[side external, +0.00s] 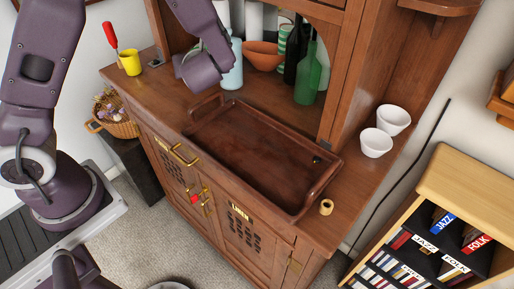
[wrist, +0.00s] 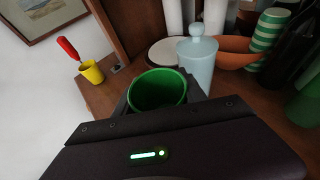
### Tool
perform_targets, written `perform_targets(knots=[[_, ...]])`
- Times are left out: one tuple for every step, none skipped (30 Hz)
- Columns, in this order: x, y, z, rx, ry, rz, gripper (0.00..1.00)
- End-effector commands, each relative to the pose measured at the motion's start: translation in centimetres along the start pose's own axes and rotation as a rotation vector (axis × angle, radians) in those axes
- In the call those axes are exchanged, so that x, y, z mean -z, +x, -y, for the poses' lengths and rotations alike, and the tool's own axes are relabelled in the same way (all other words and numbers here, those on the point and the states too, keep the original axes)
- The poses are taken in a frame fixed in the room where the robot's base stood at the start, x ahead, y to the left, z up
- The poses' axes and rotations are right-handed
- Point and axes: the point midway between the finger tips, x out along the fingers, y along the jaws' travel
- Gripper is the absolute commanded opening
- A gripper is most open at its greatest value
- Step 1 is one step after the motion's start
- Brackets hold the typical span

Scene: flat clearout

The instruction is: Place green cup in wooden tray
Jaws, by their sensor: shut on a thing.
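A green cup (wrist: 157,88) is between the fingers of my gripper (wrist: 160,97) in the wrist view, its open mouth facing the camera. My gripper is shut on it. In the side external view my purple wrist (side external: 202,68) is over the back left of the cabinet top and hides the fingers and the cup. The wooden tray (side external: 262,150) is dark brown, with raised rims and end handles. The tray is not seen in the wrist view.
Behind are a pale blue bottle (wrist: 196,62), an orange bowl (side external: 263,56), a green-striped cup (wrist: 268,30) and a green bottle (side external: 309,78). A yellow cup (side external: 130,62) with a red-handled tool stands left. Two white bowls (side external: 376,143) stand right of the tray.

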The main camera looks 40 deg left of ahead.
Motion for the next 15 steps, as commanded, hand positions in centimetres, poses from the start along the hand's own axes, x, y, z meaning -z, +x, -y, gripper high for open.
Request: perform_targets(knots=[[0.8, -2.6, 1.8, 0.098, 0.042, -0.001, 0.04], [1.3, -4.1, 2.8, 0.152, 0.065, -0.001, 0.04], [1.8, -5.9, 3.8, 0.219, 0.092, -0.001, 0.04], [2.1, -7.1, 4.5, 0.265, 0.11, 0.0, 0.05], [2.5, -8.3, 5.0, 0.307, 0.128, 0.0, 0.05], [2.9, -9.6, 5.6, 0.355, 0.147, 0.0, 0.05], [3.1, -10.4, 6.0, 0.385, 0.159, 0.0, 0.05], [3.3, -11.1, 6.2, 0.41, 0.17, 0.0, 0.05], [3.5, -11.8, 6.5, 0.437, 0.18, 0.001, 0.05], [3.6, -12.2, 6.7, 0.451, 0.187, 0.001, 0.05], [4.0, -12.4, 6.8, 0.462, 0.194, 0.001, 0.05], [4.7, -12.4, 6.8, 0.468, 0.201, -0.001, 0.05], [5.4, -12.2, 6.8, 0.47, 0.205, -0.002, 0.05], [6.2, -11.9, 6.8, 0.472, 0.207, -0.003, 0.05], [7.1, -11.5, 6.8, 0.472, 0.207, -0.002, 0.05]])
